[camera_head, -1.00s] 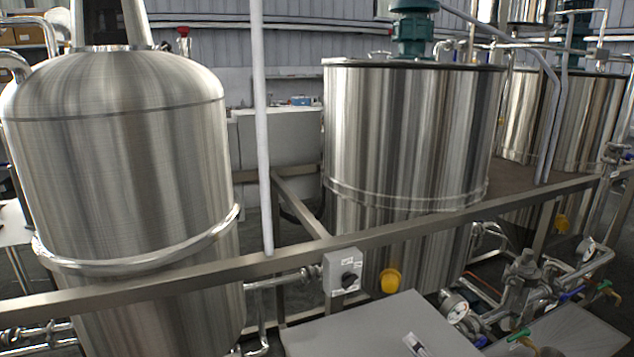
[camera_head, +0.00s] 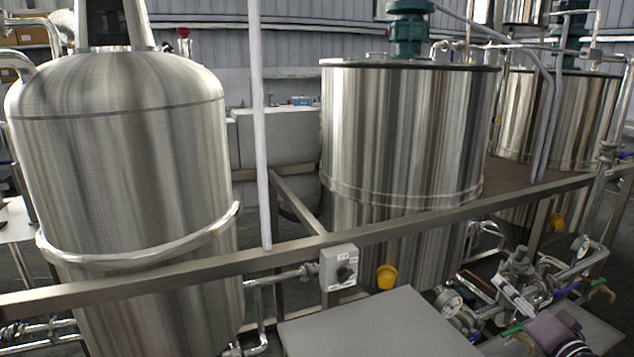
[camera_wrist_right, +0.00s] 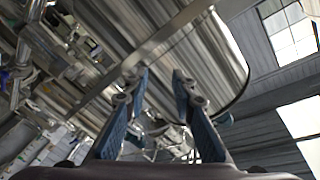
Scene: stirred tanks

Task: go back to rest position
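My right gripper (camera_head: 514,296) is at the lower right of the head view, in front of the pipes and valves, partly cut off by the bottom edge. In the right wrist view, its two blue-grey fingers (camera_wrist_right: 160,80) stand apart with nothing held between them. My left gripper is not in view. A grey switch box with a black knob (camera_head: 346,273) sits on the metal rail (camera_head: 205,268), left of and apart from the right gripper.
A steel tank (camera_head: 120,170) stands at left and another tank (camera_head: 405,130) in the middle. A flat grey panel (camera_head: 380,328) is at the bottom centre. A yellow cap (camera_head: 387,277) is near the switch box.

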